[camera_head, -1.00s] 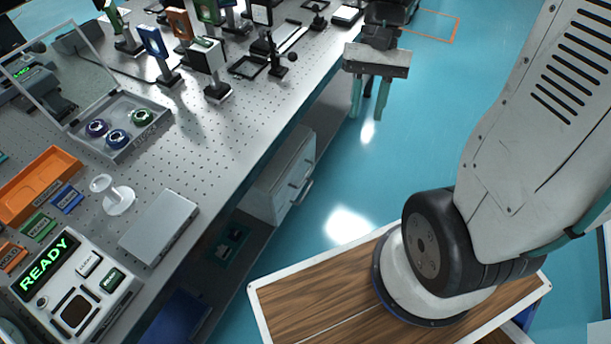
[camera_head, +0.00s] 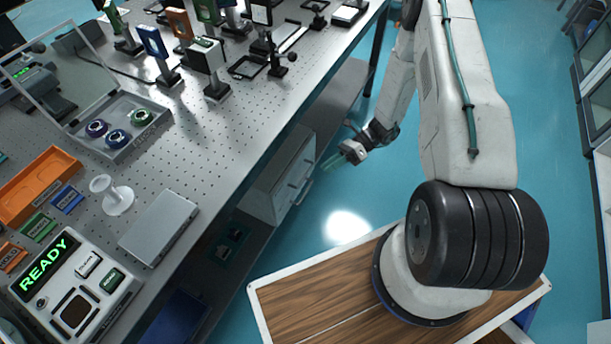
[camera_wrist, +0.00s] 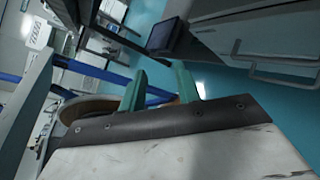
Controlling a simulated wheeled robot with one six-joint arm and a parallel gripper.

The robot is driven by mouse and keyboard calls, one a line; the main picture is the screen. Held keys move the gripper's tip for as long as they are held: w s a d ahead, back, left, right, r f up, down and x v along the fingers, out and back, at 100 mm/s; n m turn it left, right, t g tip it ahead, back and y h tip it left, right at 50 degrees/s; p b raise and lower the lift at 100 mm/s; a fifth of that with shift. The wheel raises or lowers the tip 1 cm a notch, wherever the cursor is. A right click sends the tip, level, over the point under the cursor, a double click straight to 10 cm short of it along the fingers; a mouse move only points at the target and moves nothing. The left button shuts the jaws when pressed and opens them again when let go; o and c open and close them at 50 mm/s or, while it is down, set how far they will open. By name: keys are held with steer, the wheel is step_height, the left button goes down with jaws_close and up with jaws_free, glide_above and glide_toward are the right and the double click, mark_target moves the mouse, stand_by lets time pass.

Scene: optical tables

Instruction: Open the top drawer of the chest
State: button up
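The chest (camera_head: 268,190) is a pale grey drawer unit under the left table in the head view. Its drawer fronts face right and look shut, with bar handles (camera_head: 303,190) on them. In the wrist view a grey drawer front (camera_wrist: 225,42) with a bar handle (camera_wrist: 275,62) fills the upper right; I cannot tell which drawer it belongs to. My gripper (camera_head: 328,163) hangs beside the chest, to the right of its upper front and apart from it. Its two teal fingers (camera_wrist: 161,88) are spread in the wrist view, with nothing between them.
The perforated table (camera_head: 190,150) overhangs the chest and carries optics, trays and a device reading READY (camera_head: 75,285). The blue floor (camera_head: 345,215) right of the chest is clear. My wood-topped base stands below.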

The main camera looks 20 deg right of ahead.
step_height(320, 180, down, 14)
steer(key=m+t+y, duration=0.1)
steer(key=m+t, duration=0.5)
steer(key=m, duration=0.4)
steer(key=m+t+h, duration=0.1)
steer(key=m+t, duration=0.2)
steer(key=m, duration=0.5)
glide_toward(305, 175)
steer(key=x, duration=1)
steer(key=shift+w+d+f, duration=0.1)
steer(key=shift+f, duration=0.2)
jaws_close()
